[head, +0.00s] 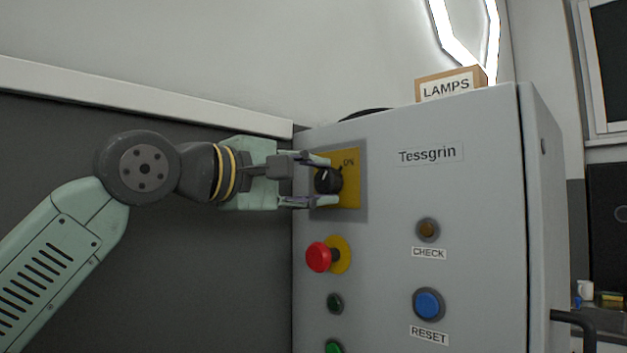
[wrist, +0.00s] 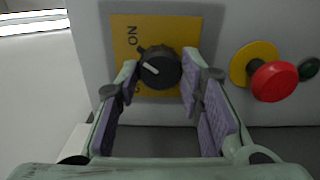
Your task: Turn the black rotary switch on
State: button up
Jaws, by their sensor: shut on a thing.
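The black rotary switch (head: 327,181) is a round ribbed knob on a yellow plate (head: 351,188) at the upper left of the grey cabinet front. It also shows in the wrist view (wrist: 163,66), with a white pointer line on its face. There the line points left and slightly up, between the ON label (wrist: 132,35) and a lower label partly hidden by a finger. My gripper (head: 322,182) reaches in from the left, its fingers on two opposite sides of the knob. In the wrist view my gripper (wrist: 160,65) is shut on the knob.
A red mushroom button (head: 319,257) sits just below the switch, with green buttons (head: 334,302) under it. An amber CHECK lamp (head: 428,230) and a blue RESET button (head: 428,304) are to the right. A LAMPS box (head: 450,86) stands on top of the cabinet.

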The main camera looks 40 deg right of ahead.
jog(key=shift+m, duration=1)
jog(key=o, duration=1.2)
jog(key=shift+a, duration=0.1)
jog(key=a, duration=0.8)
jog(key=s+a, duration=0.1)
jog(key=a, duration=0.2)
jog(key=shift+a, duration=0.4)
